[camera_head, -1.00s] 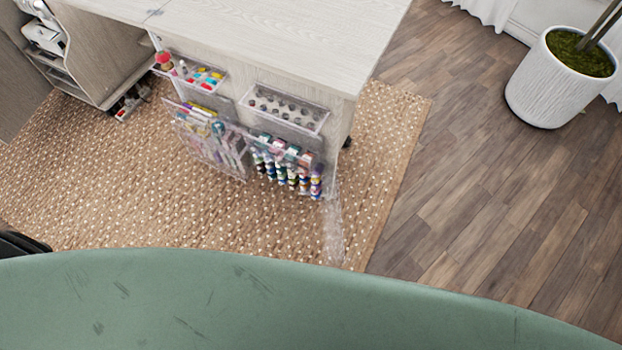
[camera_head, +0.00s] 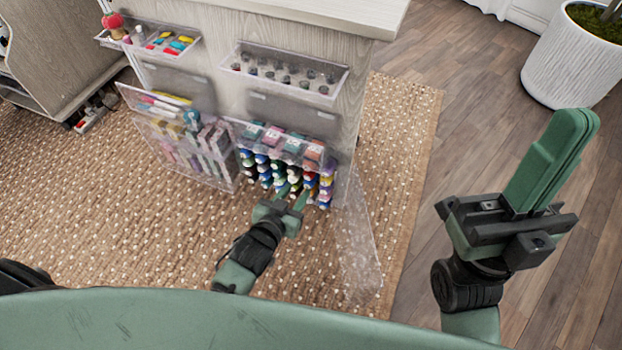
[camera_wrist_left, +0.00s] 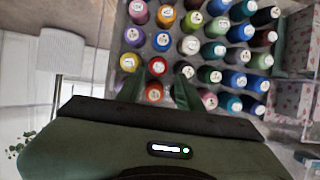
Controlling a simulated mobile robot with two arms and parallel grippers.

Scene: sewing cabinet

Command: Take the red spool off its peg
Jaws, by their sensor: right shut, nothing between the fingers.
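Many thread spools sit in rows on a clear rack (camera_head: 340,185) low on the cabinet's end. In the left wrist view, a red spool (camera_wrist_left: 157,66) with a pale top shows just beyond the gap between my left fingers; an orange spool (camera_wrist_left: 153,92) is nearer, between them. My left gripper (camera_head: 291,196) is open in front of the rack's lower spools, and its fingers also show in the left wrist view (camera_wrist_left: 158,88). I cannot tell whether they touch any spool. In the head view I cannot single out the red spool. My right gripper (camera_head: 578,122) is shut and empty, raised at the right.
A clear panel (camera_head: 360,245) hangs open beside the rack. A bottle tray (camera_head: 290,75), a notions tray (camera_head: 150,42) and a clear pocket (camera_head: 180,140) are on the same cabinet (camera_head: 345,12). A white planter (camera_head: 570,65) stands at the right.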

